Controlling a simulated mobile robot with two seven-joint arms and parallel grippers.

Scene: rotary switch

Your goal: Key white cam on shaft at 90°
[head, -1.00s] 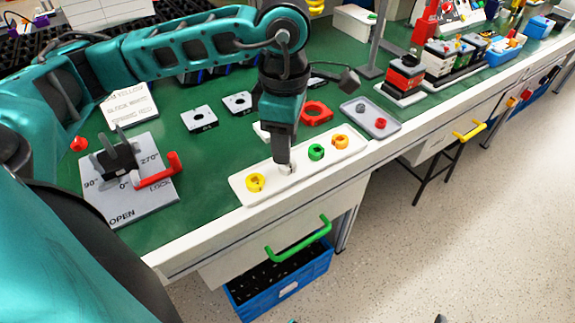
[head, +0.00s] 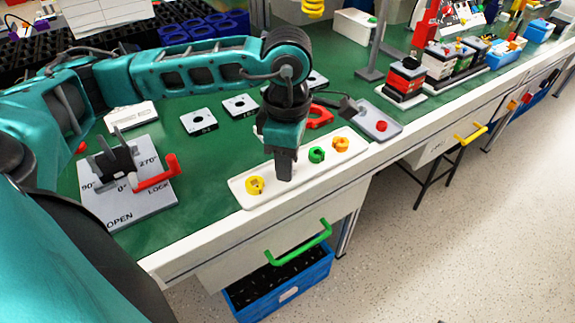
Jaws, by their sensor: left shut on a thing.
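My left gripper (head: 284,178) points down at the white cam tray (head: 238,191), between the yellow cam (head: 255,184) and the green cam (head: 317,155). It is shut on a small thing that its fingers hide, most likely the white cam. An orange cam (head: 341,144) sits at the tray's right end. The switch base (head: 150,203) at the left is a grey plate marked 0°, 90°, 270°, OPEN and LOCK. It carries a dark shaft (head: 119,161) in grey supports and a red lever (head: 157,178). My right gripper is out of view.
A post (head: 374,45) stands farther back. Green mat between switch and cam tray is clear.

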